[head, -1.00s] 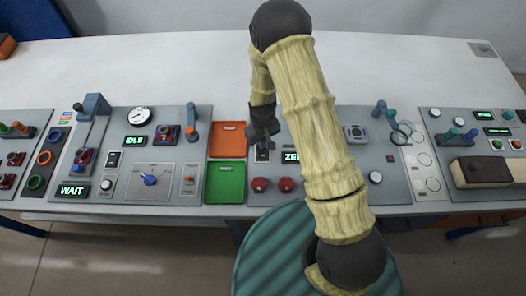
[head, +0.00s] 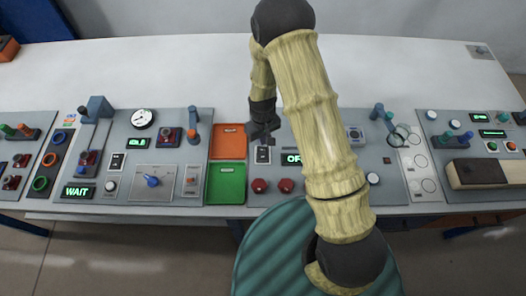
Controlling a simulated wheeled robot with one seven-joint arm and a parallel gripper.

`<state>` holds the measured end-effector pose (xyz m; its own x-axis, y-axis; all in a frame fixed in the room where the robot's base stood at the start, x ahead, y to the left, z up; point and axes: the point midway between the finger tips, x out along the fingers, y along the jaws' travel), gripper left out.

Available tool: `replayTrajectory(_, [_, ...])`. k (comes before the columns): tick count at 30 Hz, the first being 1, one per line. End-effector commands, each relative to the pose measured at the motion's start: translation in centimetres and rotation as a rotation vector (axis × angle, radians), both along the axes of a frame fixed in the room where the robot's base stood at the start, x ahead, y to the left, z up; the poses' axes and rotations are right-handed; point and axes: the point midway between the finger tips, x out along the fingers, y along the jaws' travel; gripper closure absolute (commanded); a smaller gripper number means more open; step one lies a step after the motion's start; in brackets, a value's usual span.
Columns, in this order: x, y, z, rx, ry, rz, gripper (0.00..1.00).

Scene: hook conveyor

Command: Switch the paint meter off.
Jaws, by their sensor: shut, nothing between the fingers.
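My gripper (head: 263,138) is shut and empty, pointing down at the middle panel. It hangs just above and behind a small dark rocker switch (head: 263,155) in a pale frame, which now shows clear of the fingers. To the right of the switch is a small display (head: 291,159) with lit green letters beginning "OF"; the rest is hidden behind my arm. No label naming the paint meter is readable, so I cannot tell by name which device this is.
An orange tray (head: 228,140) and a green tray (head: 226,183) lie left of the switch. Two red knobs (head: 272,186) sit in front of it. The left panel has a blue knob (head: 152,181) and a round gauge (head: 142,119).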

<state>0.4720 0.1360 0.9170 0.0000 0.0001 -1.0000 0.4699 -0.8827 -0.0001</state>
Motion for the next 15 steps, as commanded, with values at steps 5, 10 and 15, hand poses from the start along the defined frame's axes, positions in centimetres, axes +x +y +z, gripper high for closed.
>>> replayTrajectory(5, [0.0,0.0,1.4,0.0,-0.001,0.0,1.0])
replayTrajectory(10, [0.0,0.0,2.4,0.0,0.0,0.0,1.0])
replayTrajectory(15, [0.0,0.0,2.6,0.0,0.0,0.0,1.0])
